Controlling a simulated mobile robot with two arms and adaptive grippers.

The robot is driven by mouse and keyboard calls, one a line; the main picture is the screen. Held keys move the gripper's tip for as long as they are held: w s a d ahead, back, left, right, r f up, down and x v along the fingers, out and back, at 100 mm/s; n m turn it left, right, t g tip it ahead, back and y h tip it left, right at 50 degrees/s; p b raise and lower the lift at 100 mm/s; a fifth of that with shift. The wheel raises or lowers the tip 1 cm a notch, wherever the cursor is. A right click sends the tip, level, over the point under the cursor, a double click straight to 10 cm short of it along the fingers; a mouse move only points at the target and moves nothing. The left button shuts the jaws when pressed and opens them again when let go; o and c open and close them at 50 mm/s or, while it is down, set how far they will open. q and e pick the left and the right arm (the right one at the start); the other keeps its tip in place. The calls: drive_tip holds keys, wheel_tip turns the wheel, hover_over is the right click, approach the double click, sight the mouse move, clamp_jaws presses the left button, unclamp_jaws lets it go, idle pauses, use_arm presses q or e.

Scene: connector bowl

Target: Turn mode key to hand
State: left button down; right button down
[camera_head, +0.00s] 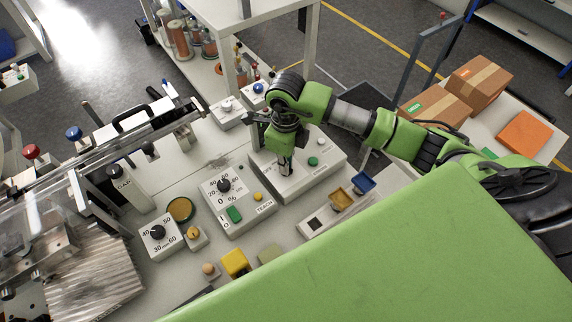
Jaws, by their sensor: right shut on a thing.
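My right gripper (286,168) reaches down from the upper right onto a grey control box (322,172) in the middle of the bench. Its fingertips are shut at the box's top face, where the mode key sits. The key itself is hidden by the fingers, so its angle cannot be told. The box also carries a green button (313,161) and a pale button (321,141), with small lettering too fine to read. My left gripper is not in view.
A second box with a black dial (224,185) stands just left. A smaller dial box (160,236) is further left. A clear-covered machine (110,165) fills the left; cardboard boxes (480,80) stand at the right.

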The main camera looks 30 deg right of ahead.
drive_tip(key=m+b, duration=0.1)
drive_tip(key=m, duration=0.4)
drive_tip(key=shift+m+b, duration=0.3)
drive_tip(key=shift+b, duration=0.05)
idle(0.4)
drive_tip(key=c, duration=2.2)
unclamp_jaws()
wheel_tip(320, 180, up, 12)
drive_tip(key=shift+r, duration=0.1)
